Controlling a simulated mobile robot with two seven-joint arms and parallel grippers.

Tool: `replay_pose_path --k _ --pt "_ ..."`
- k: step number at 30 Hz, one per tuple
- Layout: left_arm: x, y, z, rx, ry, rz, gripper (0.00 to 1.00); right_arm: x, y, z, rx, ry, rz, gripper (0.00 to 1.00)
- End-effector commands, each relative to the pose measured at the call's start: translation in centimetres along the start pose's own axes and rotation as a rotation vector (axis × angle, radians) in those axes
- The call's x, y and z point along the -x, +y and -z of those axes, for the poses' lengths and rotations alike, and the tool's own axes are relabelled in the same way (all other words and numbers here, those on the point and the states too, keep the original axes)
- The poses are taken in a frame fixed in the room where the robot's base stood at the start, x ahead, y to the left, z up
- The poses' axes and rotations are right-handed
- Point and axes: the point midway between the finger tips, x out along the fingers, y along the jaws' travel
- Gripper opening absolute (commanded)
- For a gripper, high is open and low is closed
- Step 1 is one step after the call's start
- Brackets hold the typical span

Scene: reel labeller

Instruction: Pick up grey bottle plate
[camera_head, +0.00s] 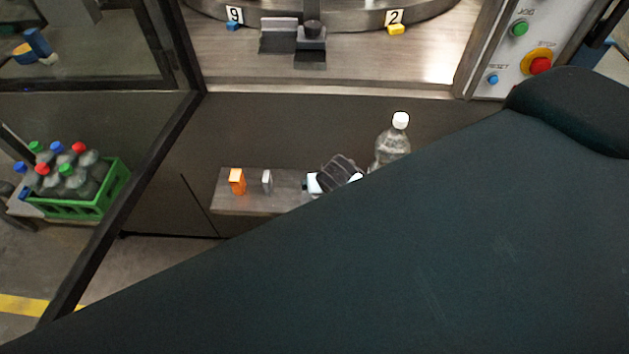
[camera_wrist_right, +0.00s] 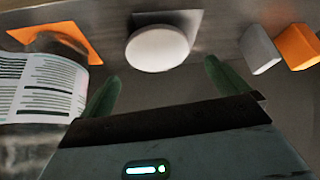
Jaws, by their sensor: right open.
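A small upright grey piece (camera_head: 267,181), which looks like the grey bottle plate, stands on the shelf next to an orange piece (camera_head: 237,181). In the right wrist view the grey piece (camera_wrist_right: 260,50) is at the upper right, just left of the orange piece (camera_wrist_right: 298,47). My right gripper (camera_head: 338,174) is over the shelf, right of the grey piece. In the wrist view its fingers (camera_wrist_right: 161,88) are apart and empty. A white round disc (camera_wrist_right: 158,48) in front of a grey square lies ahead between them. My left gripper is not in view.
A clear bottle with a white cap (camera_head: 393,147) stands right of my gripper. A labelled bottle (camera_wrist_right: 42,85) and an orange square (camera_wrist_right: 62,40) are close to the left finger. A green crate of bottles (camera_head: 75,205) is far left. My right arm hides the lower right.

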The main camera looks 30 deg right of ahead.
Motion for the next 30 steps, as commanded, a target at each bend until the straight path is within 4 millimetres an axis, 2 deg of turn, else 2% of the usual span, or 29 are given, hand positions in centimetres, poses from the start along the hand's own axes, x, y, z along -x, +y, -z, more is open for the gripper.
replay_pose_path --k 5,12,22,30 --pt "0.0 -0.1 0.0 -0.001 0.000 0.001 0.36 -0.5 0.0 -0.1 0.001 -0.002 -0.001 1.00" --pt "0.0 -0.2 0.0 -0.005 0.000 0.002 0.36 -2.3 0.0 -0.1 0.000 -0.002 0.000 1.00" --pt "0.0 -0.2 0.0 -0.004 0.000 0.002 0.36 -3.1 0.1 -0.1 0.001 -0.001 0.001 1.00" --pt "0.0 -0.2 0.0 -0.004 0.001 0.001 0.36 -6.1 0.3 -0.1 0.002 -0.002 -0.001 1.00"
